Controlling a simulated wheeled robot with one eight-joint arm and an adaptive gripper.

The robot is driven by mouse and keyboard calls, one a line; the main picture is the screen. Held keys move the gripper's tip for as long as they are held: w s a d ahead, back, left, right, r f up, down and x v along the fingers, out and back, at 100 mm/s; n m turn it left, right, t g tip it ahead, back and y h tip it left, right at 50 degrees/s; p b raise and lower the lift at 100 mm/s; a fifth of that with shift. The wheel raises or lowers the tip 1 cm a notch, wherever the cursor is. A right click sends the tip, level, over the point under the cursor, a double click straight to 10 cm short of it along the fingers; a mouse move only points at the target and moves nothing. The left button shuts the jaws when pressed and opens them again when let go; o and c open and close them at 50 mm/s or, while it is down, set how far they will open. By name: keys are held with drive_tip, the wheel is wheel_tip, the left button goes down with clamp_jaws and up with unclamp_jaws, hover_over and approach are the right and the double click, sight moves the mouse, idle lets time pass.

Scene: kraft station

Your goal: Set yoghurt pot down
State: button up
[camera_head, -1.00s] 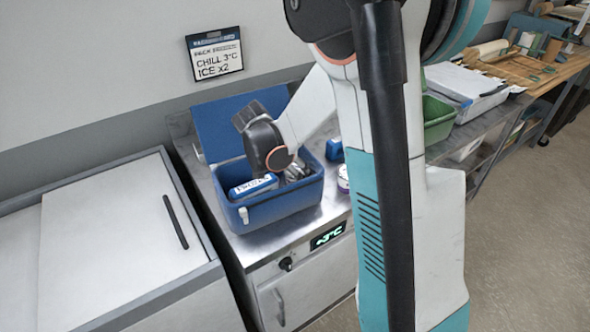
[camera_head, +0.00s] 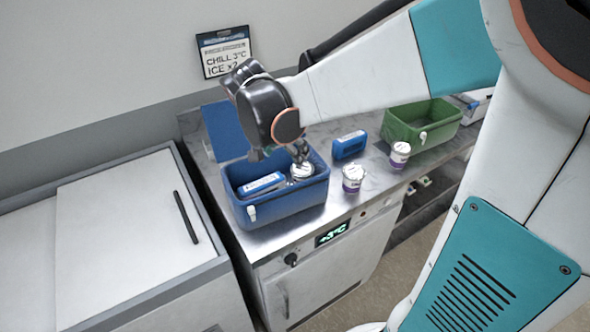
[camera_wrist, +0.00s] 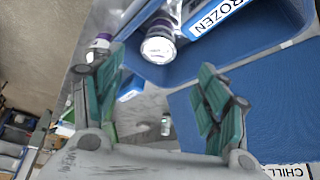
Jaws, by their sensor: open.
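A yoghurt pot (camera_head: 302,172) with a white lid stands inside the blue cool box (camera_head: 285,208), at its right end. My gripper (camera_head: 298,153) is just above this pot, inside the line of the box. In the wrist view my gripper (camera_wrist: 161,64) has its two teal-padded fingers spread with nothing between them. The same pot (camera_wrist: 158,46) shows there beyond the fingertips, beside a "FROZEN" ice pack (camera_wrist: 215,16). Two more pots with purple bands stand on the counter, one near the box (camera_head: 353,179) and one farther right (camera_head: 399,155).
The box's blue lid (camera_head: 224,130) stands open behind it. A blue ice pack (camera_head: 262,184) lies in the box, and another (camera_head: 350,145) stands on the steel counter. A green crate (camera_head: 421,124) is to the right. A white chest (camera_head: 120,225) is at left.

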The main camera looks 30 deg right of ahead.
drive_tip(key=s+a+r+n+t+y, duration=0.2)
drive_tip(key=s+a+n, duration=0.2)
drive_tip(key=s+n, duration=0.2)
drive_tip(key=s+a+r+n+t+y, duration=0.2)
drive_tip(key=s+a+n, duration=0.2)
drive_tip(key=s, duration=0.6)
drive_tip(key=shift+a+n+t+y, duration=0.3)
drive_tip(key=shift+n+t, duration=0.1)
drive_tip(key=shift+n, duration=0.7)
drive_tip(key=shift+r, duration=0.1)
